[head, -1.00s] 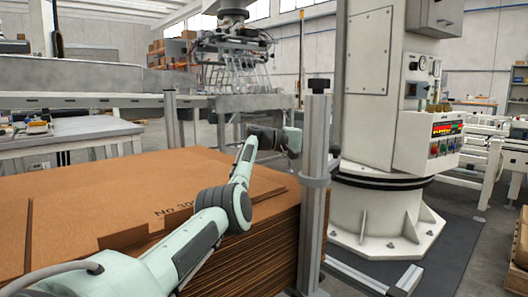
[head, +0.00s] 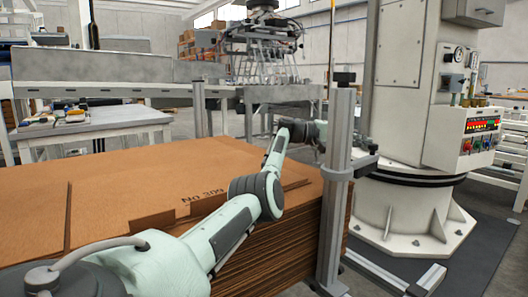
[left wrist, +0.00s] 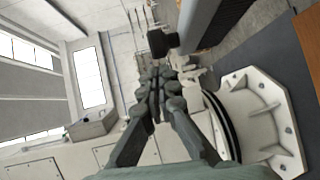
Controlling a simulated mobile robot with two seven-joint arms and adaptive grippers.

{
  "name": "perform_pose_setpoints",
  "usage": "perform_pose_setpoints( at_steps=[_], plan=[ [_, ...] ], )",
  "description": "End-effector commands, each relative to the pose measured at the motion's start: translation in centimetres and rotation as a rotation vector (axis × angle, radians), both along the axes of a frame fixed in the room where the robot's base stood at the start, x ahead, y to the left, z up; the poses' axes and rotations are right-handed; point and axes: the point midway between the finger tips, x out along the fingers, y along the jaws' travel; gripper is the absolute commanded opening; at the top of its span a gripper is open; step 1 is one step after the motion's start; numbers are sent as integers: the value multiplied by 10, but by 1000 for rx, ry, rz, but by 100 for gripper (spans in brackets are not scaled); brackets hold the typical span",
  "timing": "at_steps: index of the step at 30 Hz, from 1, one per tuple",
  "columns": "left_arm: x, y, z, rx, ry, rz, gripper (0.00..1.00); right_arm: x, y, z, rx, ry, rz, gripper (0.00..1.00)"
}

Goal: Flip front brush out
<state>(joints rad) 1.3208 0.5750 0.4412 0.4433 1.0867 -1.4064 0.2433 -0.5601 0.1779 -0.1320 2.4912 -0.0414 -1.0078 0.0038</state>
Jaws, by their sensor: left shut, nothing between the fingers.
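A grey metal post (head: 341,150) with a black knob on top (head: 344,77) stands at the corner of the cardboard stack. In the left wrist view the post (left wrist: 207,22) and its black knob (left wrist: 162,42) are at the top. I cannot make out a front brush for certain. My left arm reaches over the stack and passes behind the post. My left gripper (head: 366,154) shows just right of the post, partly hidden by it. In the left wrist view the gripper (left wrist: 161,78) is shut and empty, its fingertips close below the knob in the picture. My right gripper is not in view.
A tall stack of flat brown cardboard (head: 110,175) fills the left foreground. A white column with a broad flanged base (head: 415,215) stands close right of the post, with a control panel (head: 480,136). A low metal rail (head: 375,268) lies on the floor near the post.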

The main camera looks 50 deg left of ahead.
Motion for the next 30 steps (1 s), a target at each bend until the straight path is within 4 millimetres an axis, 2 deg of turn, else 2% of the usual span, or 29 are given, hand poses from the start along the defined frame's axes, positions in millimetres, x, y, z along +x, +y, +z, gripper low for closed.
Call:
perform_pose_setpoints(
  at_steps=[7, 11, 24, 30],
  plan=[
    [-1, 1, 0, 0, 0, 0, 0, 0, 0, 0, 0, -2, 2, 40],
    [-9, 8, 1, 1, 1, 2, 0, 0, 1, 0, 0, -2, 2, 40],
    [-78, 60, 13, 1, 1, 3, 0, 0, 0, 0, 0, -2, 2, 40],
    [-93, 71, 16, 1, 1, 1, 0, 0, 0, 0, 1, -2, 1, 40]
  ],
)
